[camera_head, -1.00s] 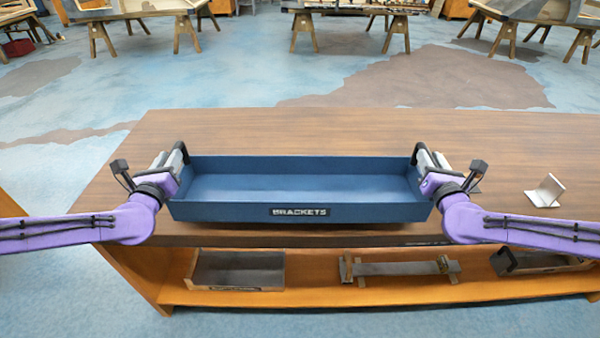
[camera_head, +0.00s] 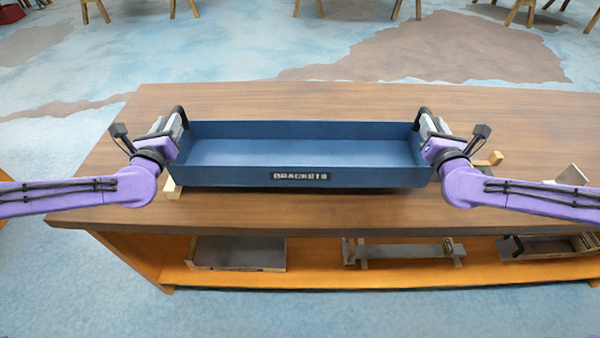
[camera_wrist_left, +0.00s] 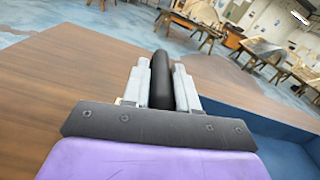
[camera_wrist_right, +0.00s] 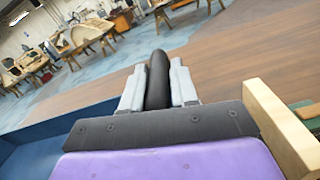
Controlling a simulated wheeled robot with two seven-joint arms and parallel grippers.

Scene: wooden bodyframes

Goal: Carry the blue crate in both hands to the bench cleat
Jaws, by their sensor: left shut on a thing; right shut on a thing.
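The blue crate (camera_head: 300,178), labelled BRACKETS, is level and looks empty, over the bench top (camera_head: 330,215). My left gripper (camera_head: 178,122) is shut on its left black handle, also seen in the left wrist view (camera_wrist_left: 161,82). My right gripper (camera_head: 424,124) is shut on its right black handle, also seen in the right wrist view (camera_wrist_right: 158,80). Pale wood shows under the crate's front left corner (camera_head: 173,188) and beyond its right end (camera_head: 490,159); it may be the bench cleat, mostly hidden. I cannot tell whether the crate touches it.
A metal angle piece (camera_head: 572,175) stands on the bench at the right, near my right forearm. The lower shelf (camera_head: 325,277) holds a grey-topped tray (camera_head: 240,252) and other parts. The bench top behind the crate is clear.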

